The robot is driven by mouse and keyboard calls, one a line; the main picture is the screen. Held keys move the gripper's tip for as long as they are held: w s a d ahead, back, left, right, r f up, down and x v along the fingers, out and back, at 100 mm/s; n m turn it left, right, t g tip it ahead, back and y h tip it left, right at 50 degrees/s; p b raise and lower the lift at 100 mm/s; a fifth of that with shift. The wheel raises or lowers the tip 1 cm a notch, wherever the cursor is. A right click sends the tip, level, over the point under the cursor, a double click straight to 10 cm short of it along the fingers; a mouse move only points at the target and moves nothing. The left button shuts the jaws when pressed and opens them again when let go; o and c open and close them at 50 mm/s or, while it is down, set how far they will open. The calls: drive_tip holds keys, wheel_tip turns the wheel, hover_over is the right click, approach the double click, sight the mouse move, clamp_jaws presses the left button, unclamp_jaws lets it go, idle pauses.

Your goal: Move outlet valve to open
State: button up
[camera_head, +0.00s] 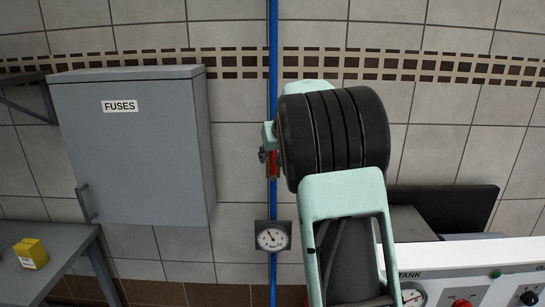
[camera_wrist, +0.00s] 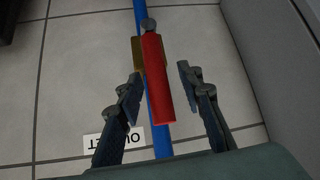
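The outlet valve's red handle (camera_wrist: 158,80) lies lengthwise along the blue pipe (camera_wrist: 160,142) in the wrist view, with a brass body and a grey pivot at its far end. My gripper (camera_wrist: 160,75) is open, with one finger on each side of the handle. A gap shows between each finger and the handle. An upside-down label (camera_wrist: 113,138), partly hidden by the left finger, reads "OU…". In the head view, the red handle (camera_head: 272,167) shows small on the blue pipe (camera_head: 272,85), beside my arm, which hides part of the scene.
A round gauge (camera_head: 272,236) sits on the pipe below the valve. A grey fuse cabinet (camera_head: 135,150) is left of the pipe. A white control panel (camera_head: 470,285) with knobs is at lower right. A yellow box (camera_head: 31,253) rests on a grey shelf at lower left.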

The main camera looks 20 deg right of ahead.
drive_tip(key=v, duration=1.2)
